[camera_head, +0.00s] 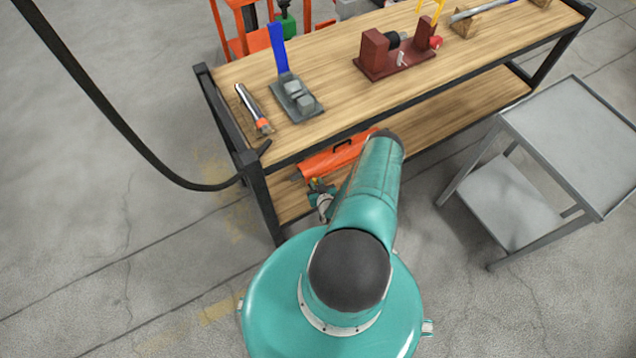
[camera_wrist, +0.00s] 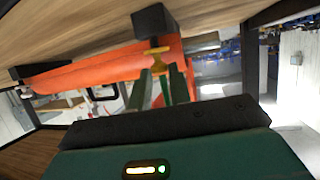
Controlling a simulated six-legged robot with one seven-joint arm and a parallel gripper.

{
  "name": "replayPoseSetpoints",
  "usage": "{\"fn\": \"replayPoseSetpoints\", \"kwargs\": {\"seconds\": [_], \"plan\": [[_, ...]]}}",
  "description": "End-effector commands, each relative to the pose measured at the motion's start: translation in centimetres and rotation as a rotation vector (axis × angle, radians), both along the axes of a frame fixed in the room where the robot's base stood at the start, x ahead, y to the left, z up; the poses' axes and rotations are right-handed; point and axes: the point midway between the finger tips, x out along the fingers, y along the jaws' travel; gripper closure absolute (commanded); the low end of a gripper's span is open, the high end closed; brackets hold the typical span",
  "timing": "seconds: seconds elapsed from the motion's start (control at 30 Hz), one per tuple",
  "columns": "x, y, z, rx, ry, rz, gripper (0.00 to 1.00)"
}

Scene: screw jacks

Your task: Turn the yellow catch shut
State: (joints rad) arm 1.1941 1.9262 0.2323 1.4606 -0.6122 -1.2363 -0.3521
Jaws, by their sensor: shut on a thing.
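The yellow catch (camera_wrist: 156,52) shows in the wrist view on the end of a long orange case (camera_wrist: 95,70). My gripper (camera_wrist: 160,72) is there, its two green fingers on either side of the catch's lower part and shut on it. The exact contact is small and partly hidden by the fingers. I cannot tell from this how far the catch is turned.
The wooden bench top (camera_head: 340,100) is above the case; its black legs (camera_head: 262,195) stand close to my gripper. On top are a grey clamp with a blue lever (camera_head: 296,95) and a dark red fixture (camera_head: 395,58). A grey trolley (camera_head: 570,135) stands at right. Floor at left is clear except a black cable.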

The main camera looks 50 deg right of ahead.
Motion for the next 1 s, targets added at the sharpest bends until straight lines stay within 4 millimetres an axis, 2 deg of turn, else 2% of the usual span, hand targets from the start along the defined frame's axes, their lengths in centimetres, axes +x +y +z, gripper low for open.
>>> {"fn": "replayPoseSetpoints", "kwargs": {"seconds": [0.5,0.73,1.0], "plan": [[0.82,1.02,0.00,0.000,-0.001,-0.440,1.00],[0.99,1.13,-0.02,0.000,-0.001,-0.550,1.00],[1.05,1.05,0.01,0.000,-0.002,-0.598,1.00]]}}
